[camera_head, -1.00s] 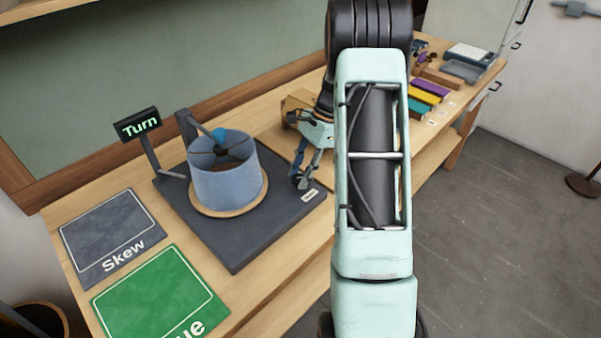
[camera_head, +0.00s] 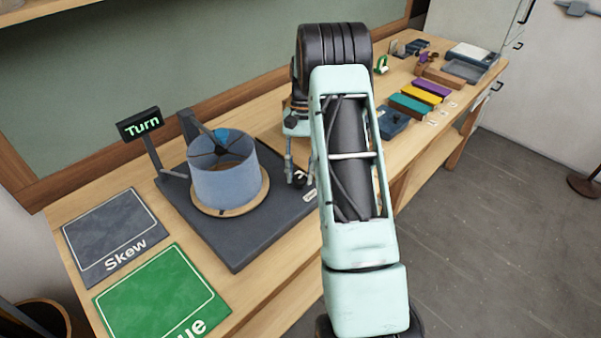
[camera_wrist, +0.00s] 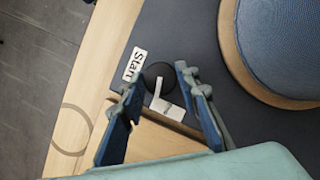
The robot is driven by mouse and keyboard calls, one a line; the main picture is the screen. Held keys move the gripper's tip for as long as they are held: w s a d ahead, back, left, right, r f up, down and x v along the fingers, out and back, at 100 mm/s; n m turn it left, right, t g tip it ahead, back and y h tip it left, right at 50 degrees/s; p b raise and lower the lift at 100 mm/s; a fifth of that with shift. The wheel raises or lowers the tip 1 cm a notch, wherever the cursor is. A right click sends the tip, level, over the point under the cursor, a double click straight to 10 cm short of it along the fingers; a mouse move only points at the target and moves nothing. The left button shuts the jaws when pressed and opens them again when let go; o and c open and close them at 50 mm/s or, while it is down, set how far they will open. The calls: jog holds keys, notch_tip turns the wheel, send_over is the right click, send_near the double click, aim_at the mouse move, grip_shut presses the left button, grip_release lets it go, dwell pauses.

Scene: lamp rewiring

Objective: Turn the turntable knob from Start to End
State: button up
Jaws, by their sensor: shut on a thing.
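The turntable's dark round knob (camera_wrist: 160,72) is at the corner of the dark base (camera_head: 235,245). A white pointer bar shows on it in the wrist view. My gripper (camera_wrist: 157,84) is shut on the knob, one blue finger on each side; it also shows in the head view (camera_head: 297,174). The "Start" label (camera_wrist: 135,64) lies beside the knob, left of it in the wrist view. Another white label (camera_wrist: 171,111) lies below the knob; its text is unreadable. The blue lampshade (camera_head: 226,183) stands on the round wooden turntable (camera_head: 242,205).
A small screen (camera_head: 140,124) reads "Turn". A grey "Skew" mat (camera_head: 105,222) and a green mat (camera_head: 155,292) lie at the bench's left. Coloured blocks (camera_head: 420,96) and trays are at the right. My arm hides part of the bench's middle.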

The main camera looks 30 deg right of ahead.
jog(key=shift+a+n+h, duration=0.1)
jog(key=shift+n+h, duration=0.4)
jog(key=shift+n, duration=0.8)
jog(key=shift+g, duration=0.3)
jog(key=o, duration=1.1)
jog(key=shift+r, duration=0.1)
jog(key=v, duration=1.1)
jog(key=shift+r, duration=0.4)
jog(key=shift+w, duration=0.15)
